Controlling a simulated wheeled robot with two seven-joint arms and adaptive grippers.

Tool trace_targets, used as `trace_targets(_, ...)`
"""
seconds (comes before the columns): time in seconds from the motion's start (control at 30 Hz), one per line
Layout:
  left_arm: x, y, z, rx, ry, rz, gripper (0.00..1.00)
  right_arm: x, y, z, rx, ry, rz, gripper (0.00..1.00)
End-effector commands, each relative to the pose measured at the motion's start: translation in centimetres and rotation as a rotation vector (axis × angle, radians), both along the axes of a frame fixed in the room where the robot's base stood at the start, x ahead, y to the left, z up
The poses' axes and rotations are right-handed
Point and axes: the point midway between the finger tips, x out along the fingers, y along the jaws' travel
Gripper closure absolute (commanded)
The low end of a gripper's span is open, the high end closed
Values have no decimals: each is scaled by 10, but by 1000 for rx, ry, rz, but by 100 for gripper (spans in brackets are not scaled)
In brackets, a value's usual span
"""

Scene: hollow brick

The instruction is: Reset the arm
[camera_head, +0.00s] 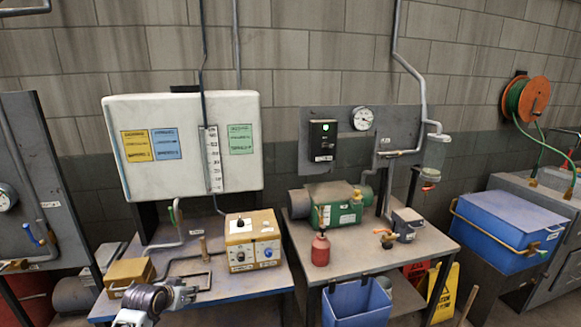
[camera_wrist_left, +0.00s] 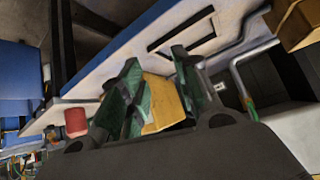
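My left gripper (camera_head: 186,293) reaches in from the bottom left of the head view, over the front of the left blue table (camera_head: 240,288). In the left wrist view its two green-faced fingers (camera_wrist_left: 155,60) stand apart, and I see no thing held. A yellow control box (camera_head: 253,240) with knobs stands on that table, to the right of and beyond the gripper. A yellow block shape (camera_wrist_left: 163,104) shows between the fingers in the wrist view, apparently this box. My right gripper is in neither view.
A smaller yellow box (camera_head: 130,272) stands close behind my left arm. A white tank panel (camera_head: 185,145) rises behind. The right table (camera_head: 375,255) holds a red bottle (camera_head: 320,249) and a green pump (camera_head: 338,203). A blue bin (camera_head: 357,303) sits below its front edge.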

Motion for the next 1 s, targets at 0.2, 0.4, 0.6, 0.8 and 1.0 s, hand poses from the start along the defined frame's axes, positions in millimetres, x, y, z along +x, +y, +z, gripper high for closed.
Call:
trace_targets(0.2,-55,-31,-28,12,94,-24,68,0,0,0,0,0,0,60)
trace_targets(0.4,-106,-55,-44,22,175,-37,68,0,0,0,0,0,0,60)
trace_targets(0.6,-158,-76,-54,25,252,-42,68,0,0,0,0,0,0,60)
trace_targets(0.8,-209,-92,-57,27,328,-40,68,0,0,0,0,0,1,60)
trace_targets(1.0,-254,-104,-55,25,393,-30,68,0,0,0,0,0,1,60)
